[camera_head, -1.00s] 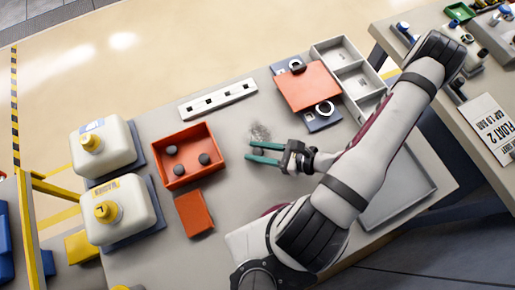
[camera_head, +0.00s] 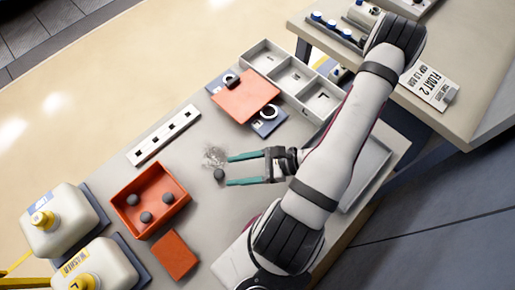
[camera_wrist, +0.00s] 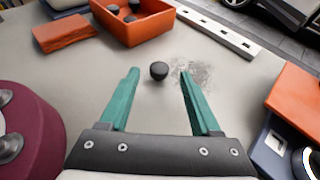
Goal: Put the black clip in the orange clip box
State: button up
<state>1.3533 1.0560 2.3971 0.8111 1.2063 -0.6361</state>
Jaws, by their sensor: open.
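The black clip (camera_head: 219,175) is a small dark round piece lying on the grey bench top, beside a scuffed grey patch. My gripper (camera_head: 228,170) is open and empty, its teal fingers pointing left toward the clip. The clip sits just beyond the fingertips, closer to the lower finger in the head view. In the wrist view the clip (camera_wrist: 159,70) shows between the two fingers' lines, apart from both. The orange clip box (camera_head: 168,218) is an open tray to the left of my gripper, holding three dark round pieces. The box also shows at the top of the wrist view (camera_wrist: 158,30).
An orange block (camera_head: 174,256) lies beside the box. Two white jugs (camera_head: 60,222) stand at the lower left. A white slotted strip (camera_head: 164,134) lies behind the box. An orange plate (camera_head: 246,97) and a grey divided tray (camera_head: 291,73) are at the back.

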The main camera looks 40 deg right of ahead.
jog(key=v, duration=0.6)
jog(key=shift+s+d, duration=0.1)
jog(key=shift+s, duration=0.05)
jog(key=shift+r+n, duration=0.25)
jog(key=shift+n, duration=0.05)
jog(key=s+a+r+n+g+h, duration=0.2)
jog(key=a+r+n+g+h, duration=0.5)
jog(key=n, duration=1.3)
jog(key=a+r+g, duration=0.3)
jog(key=a+r, duration=0.4)
jog(key=r, duration=0.2)
jog(key=shift+r, duration=0.25)
jog(key=shift+o, duration=0.6)
jog(key=shift+s+a+r+n+h, duration=0.1)
jog(key=shift+s+r+n+h, duration=0.15)
jog(key=shift+n, duration=0.25)
